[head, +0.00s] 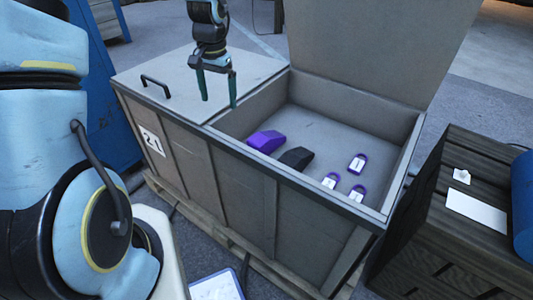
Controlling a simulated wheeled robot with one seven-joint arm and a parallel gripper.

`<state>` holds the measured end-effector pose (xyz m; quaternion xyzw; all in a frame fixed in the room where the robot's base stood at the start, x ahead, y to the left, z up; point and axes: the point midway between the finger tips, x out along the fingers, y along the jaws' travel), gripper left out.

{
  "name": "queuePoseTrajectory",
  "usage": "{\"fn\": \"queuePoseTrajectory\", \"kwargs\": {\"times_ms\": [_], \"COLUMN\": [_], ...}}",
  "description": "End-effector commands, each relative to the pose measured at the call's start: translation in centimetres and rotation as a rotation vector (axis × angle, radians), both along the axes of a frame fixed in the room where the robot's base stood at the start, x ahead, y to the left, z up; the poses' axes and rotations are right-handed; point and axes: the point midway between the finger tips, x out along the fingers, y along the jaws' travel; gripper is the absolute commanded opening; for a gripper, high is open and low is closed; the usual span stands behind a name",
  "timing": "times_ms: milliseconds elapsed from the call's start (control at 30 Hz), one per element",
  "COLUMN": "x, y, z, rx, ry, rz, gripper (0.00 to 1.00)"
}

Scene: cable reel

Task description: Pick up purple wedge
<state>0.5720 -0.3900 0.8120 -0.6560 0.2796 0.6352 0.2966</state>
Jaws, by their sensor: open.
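The purple wedge (265,141) lies on the floor of the open crate (405,186), near its left end, close to the near wall. A black wedge (296,158) lies just to its right, and three small purple-and-white tags or padlocks (357,163) lie further right. My gripper (219,102) points down with its two green fingers apart and nothing between them. It shows up and left of the purple wedge, in front of the crate's closed lid panel, and does not touch the wedge.
The crate's left lid panel (177,85) with a black handle is closed; the right lid (380,45) stands raised behind the opening. A dark wooden box (435,215) with white papers stands at the right. A blue cabinet (100,85) stands at the left.

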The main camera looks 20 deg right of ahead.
Motion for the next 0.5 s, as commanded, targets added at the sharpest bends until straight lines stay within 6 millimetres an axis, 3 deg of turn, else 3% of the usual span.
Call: {"fn": "queuePoseTrajectory", "kwargs": {"times_ms": [33, 100, 200, 333, 500], "x": [0.0, 0.0, -0.3, -0.7, -0.8], "y": [-3.3, -6.7, -10.4, -13.0, -13.6], "z": [-4.1, -6.8, -9.5, -11.3, -13.1], "rx": [0.0, 0.0, -0.003, -0.005, -0.003], "ry": [0.014, 0.023, 0.031, 0.036, 0.041], "rz": [-0.073, -0.15, -0.23, -0.285, -0.298], "gripper": [1.0, 1.0, 1.0, 1.0, 1.0]}}
